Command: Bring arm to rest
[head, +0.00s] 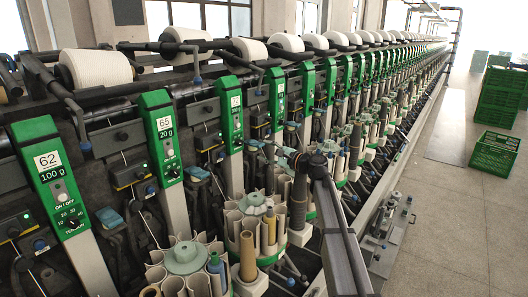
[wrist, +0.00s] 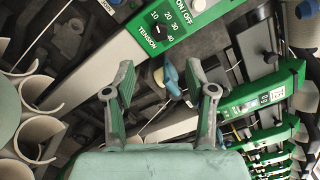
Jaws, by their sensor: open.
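In the wrist view my gripper (wrist: 160,92) is open, its two fingers wide apart with nothing held between them. A blue-tipped part (wrist: 172,78) of the winder shows in the gap beyond the fingers; I see no clear contact with it. A green panel with a tension dial (wrist: 162,30) lies above the fingers in the picture. I cannot make out the gripper clearly in the head view.
The winder's row of green panels (head: 162,135) runs into the distance, with white yarn cones (head: 97,68) above. Round magazines of tubes (head: 185,258) stand in front; tubes (wrist: 38,92) also show at the wrist view's left. Green crates (head: 495,150) stand right; the aisle floor (head: 440,230) is mostly clear.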

